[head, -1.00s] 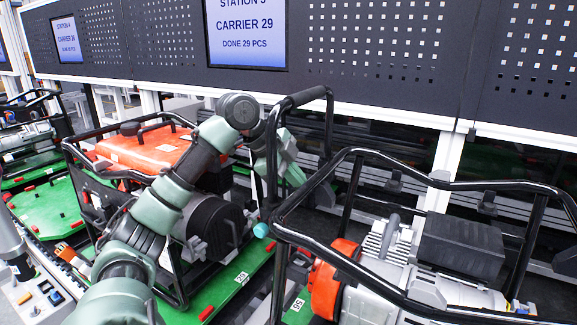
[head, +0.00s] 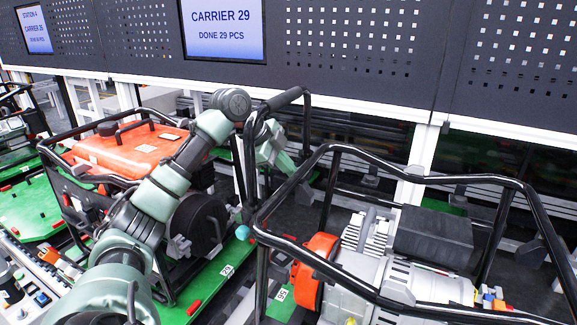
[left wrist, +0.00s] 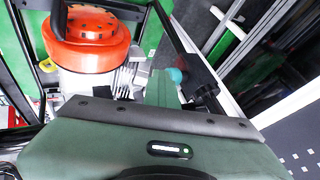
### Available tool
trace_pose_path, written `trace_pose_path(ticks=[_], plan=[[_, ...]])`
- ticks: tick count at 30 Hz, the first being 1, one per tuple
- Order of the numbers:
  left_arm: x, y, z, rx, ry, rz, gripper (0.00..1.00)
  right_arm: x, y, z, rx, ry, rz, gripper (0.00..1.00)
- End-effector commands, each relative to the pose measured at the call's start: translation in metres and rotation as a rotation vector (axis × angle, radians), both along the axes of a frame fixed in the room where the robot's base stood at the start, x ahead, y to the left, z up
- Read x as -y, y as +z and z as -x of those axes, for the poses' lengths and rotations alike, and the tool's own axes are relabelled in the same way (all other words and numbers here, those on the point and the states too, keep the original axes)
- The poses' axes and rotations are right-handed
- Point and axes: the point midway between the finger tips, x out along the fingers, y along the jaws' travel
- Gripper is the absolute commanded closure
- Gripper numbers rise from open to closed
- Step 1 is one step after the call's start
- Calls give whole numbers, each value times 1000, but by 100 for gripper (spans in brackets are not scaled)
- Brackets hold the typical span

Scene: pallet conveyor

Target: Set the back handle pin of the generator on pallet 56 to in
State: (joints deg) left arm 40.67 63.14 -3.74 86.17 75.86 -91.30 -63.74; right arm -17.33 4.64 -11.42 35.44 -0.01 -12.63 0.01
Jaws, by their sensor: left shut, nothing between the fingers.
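The generator on pallet 56 stands at right in the head view, with a black tube frame (head: 420,179), orange end cover (head: 313,272) and grey engine. Its black handle (head: 285,98) stands up at the frame's left end. A teal knob (head: 242,232) shows at the handle's near foot. My left gripper (head: 283,160) reaches behind the handle, partly hidden by its tubes. In the left wrist view its green fingers (left wrist: 162,88) are shut and empty, close beside another teal knob (left wrist: 175,76) at a black block. Whether they touch is unclear. My right gripper is out of view.
The pallet's 56 label (head: 281,294) shows below the frame. Left of it, a generator with an orange tank (head: 130,150) stands on green pallet 29 (head: 212,285), under my left arm. A dark perforated panel with screens (head: 222,30) runs along the back.

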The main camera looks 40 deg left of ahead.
Motion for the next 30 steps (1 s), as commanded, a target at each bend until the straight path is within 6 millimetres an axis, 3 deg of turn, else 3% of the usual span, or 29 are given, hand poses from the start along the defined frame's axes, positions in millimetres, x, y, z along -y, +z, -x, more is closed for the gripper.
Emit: trace_pose_path(ticks=[11, 22, 30], plan=[[-4, 3, 1, 12, 9, -3, 100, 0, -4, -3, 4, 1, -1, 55], [-15, 51, 37, 15, 8, -4, 100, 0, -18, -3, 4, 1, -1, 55], [-17, 63, 47, 11, 7, -4, 100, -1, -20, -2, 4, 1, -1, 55]])
